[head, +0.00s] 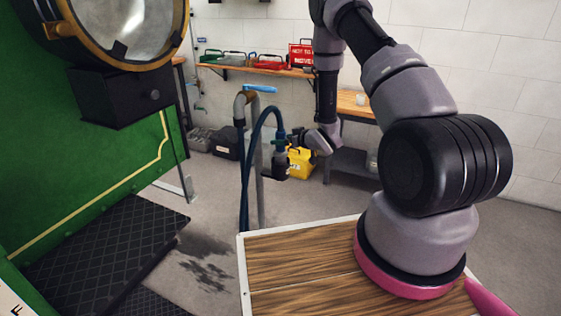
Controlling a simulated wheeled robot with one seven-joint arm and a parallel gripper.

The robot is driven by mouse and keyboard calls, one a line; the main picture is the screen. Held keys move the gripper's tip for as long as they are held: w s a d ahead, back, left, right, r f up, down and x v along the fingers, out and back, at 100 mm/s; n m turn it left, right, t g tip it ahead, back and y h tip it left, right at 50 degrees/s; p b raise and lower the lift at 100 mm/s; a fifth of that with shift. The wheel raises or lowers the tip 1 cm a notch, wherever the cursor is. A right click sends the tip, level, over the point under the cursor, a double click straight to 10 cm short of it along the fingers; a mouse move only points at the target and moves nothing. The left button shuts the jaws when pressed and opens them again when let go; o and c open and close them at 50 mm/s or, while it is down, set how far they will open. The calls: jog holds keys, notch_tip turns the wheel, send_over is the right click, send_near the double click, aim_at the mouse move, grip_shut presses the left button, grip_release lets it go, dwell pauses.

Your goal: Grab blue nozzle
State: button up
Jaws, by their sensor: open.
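The blue nozzle (279,143) hangs at the down-turned end of a dark blue hose (257,125), left of centre in the head view. Its lower end looks dark and hangs clear of the floor. My gripper (298,140) is open, just right of the nozzle, and points left toward it. The jaws are small and dark here. I cannot tell whether they touch the nozzle or only overlap it in the view.
A yellow can (300,163) is behind my gripper. A wooden bench (355,105) and shelf (270,70) line the back wall. The green tram side (60,150) and black step (105,250) are at left.

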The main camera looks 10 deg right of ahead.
jog(key=shift+x, duration=1.35)
grip_shut()
jog(key=shift+r, duration=0.1)
